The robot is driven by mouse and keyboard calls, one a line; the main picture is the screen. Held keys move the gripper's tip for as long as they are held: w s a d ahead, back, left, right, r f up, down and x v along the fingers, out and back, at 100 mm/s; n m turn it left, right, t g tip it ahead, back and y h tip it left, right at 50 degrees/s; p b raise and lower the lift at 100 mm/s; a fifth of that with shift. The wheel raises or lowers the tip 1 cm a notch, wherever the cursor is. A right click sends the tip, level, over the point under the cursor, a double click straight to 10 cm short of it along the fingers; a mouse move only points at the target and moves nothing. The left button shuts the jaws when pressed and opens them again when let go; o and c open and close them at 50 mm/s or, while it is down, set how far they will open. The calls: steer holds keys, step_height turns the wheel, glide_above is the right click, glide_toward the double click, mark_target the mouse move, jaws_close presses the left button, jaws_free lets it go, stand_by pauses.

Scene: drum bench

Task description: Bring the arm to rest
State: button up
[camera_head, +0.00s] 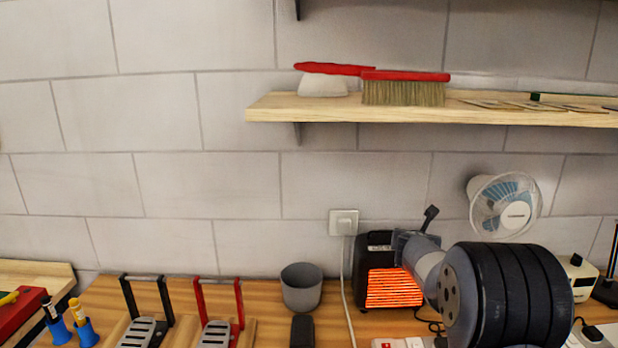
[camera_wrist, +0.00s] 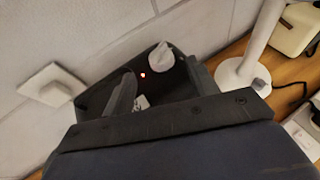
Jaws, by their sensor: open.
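My arm comes in from the lower right of the head view. My gripper (camera_head: 415,237) is at its far end, in front of the upper right part of a black heater (camera_head: 393,288) with a glowing orange front. In the wrist view my gripper (camera_wrist: 158,88) is open, its two fingers apart with nothing between them. Beyond the fingers is the dark heater top (camera_wrist: 178,108), with a small red light and a pale knob. I cannot tell whether the fingers touch the heater.
A fan (camera_head: 505,205) stands behind my arm. A grey cup (camera_head: 301,288), black and red pedal-like stands (camera_head: 220,325) and blue-based holders (camera_head: 86,331) are on the wooden bench (camera_head: 262,300). A shelf (camera_head: 275,108) with brushes (camera_head: 405,92) is above.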

steer(key=p+x, duration=0.1)
steer(key=x, duration=0.2)
steer(key=shift+w+d+f, duration=0.1)
steer(key=shift+w+d, duration=0.05)
steer(key=shift+w, duration=0.2)
steer(key=shift+w+f+m+h, duration=0.1)
steer(key=shift+w+m+h, duration=0.2)
steer(key=shift+w, duration=0.05)
steer(key=shift+m+g+h+p, duration=0.3)
steer(key=shift+m+g+h, duration=0.1)
steer(key=shift+m+h, duration=0.4)
steer(key=shift+h, duration=0.1)
steer(key=shift+s+g, duration=0.1)
steer(key=shift+g, duration=0.2)
